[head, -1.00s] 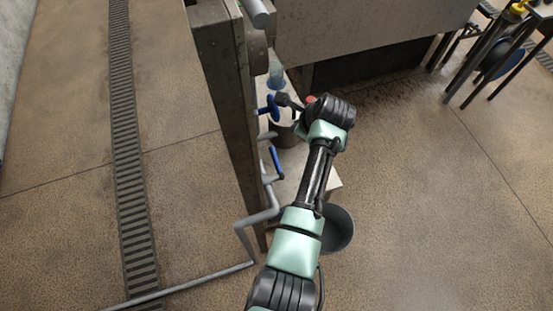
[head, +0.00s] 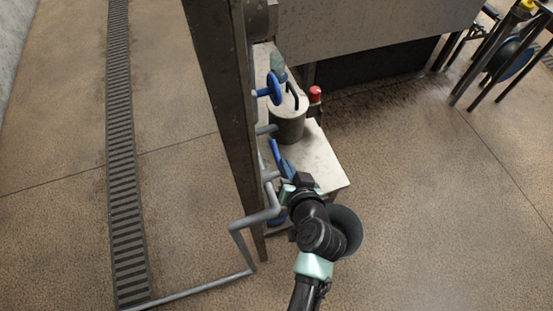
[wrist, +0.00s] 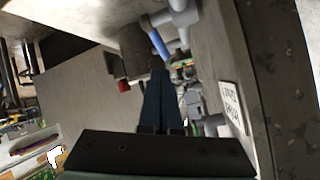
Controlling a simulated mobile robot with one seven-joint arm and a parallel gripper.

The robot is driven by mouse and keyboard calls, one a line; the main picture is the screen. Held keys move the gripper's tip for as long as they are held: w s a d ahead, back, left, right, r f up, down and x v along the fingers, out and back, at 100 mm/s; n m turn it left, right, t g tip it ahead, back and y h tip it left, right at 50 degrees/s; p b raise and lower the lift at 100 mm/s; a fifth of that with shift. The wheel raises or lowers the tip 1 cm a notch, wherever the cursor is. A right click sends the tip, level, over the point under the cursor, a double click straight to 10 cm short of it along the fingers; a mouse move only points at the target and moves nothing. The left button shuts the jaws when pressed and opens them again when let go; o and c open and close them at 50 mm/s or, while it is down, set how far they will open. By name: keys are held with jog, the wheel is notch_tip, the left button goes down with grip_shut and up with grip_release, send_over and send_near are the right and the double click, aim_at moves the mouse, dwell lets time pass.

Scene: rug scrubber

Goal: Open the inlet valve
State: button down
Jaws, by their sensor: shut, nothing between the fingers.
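A blue lever handle (head: 274,152) sits on the grey pipework beside the post. It also shows in the wrist view (wrist: 160,45), just beyond my fingertips. A blue handwheel (head: 273,88) is on the pipework higher up. I cannot tell from labels which of the two is the inlet valve. My gripper (head: 285,164) is close to the lever, on its lower right. In the wrist view its dark blue fingers (wrist: 160,75) are together and empty. A small gap or a light touch at the lever cannot be told apart.
A tall post (head: 222,90) stands left of the valves, with a grey pipe (head: 255,218) at its foot. A grey pot (head: 288,124) and a red knob (head: 315,94) are by the pale table (head: 325,165). A round bucket (head: 347,228) is behind my arm. Open floor lies right.

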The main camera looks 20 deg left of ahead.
aim_at(273, 145)
jog(key=w+a+f+n, duration=0.1)
jog(key=n, duration=0.1)
jog(key=w+a+f+n+t, duration=0.1)
jog(key=w+n, duration=0.1)
jog(key=w+a+f+n+b, duration=0.1)
jog(key=n, duration=0.1)
jog(key=shift+w+a+f+t, duration=0.3)
jog(key=shift+t, duration=0.1)
dwell(0.5)
